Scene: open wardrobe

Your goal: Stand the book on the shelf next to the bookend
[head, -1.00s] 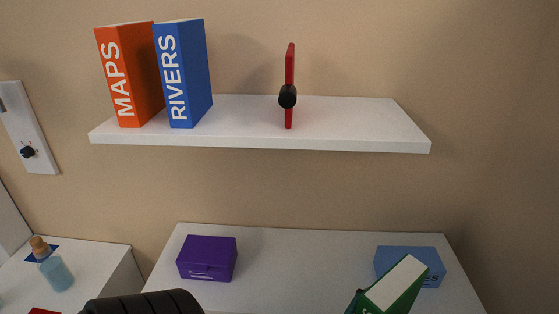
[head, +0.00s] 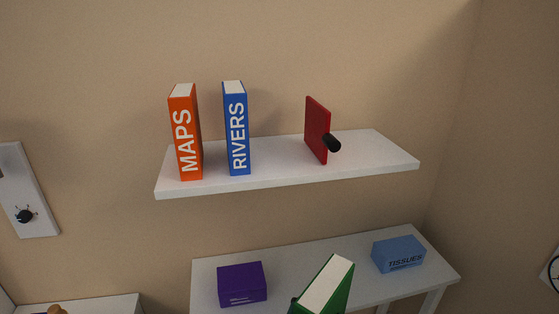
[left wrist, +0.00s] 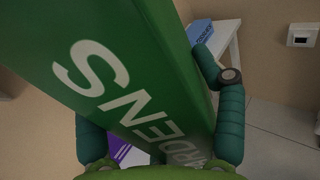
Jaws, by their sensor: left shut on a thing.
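The green book (head: 329,287) is at the bottom of the head view, tilted, with its white page edge up, in front of the lower table and below the shelf. In the left wrist view the green book (left wrist: 95,65) fills the middle, with white letters on its spine. My left gripper (left wrist: 160,125) is shut on it, one teal finger on each side. The red bookend (head: 316,130) with a black knob stands upright on the right half of the white shelf (head: 280,164). My right gripper is not in view.
An orange MAPS book (head: 185,135) and a blue RIVERS book (head: 236,130) stand upright on the shelf's left. Bare shelf lies between RIVERS and the bookend. A purple box (head: 242,284) and a blue tissue box (head: 398,254) sit on the lower table (head: 300,262).

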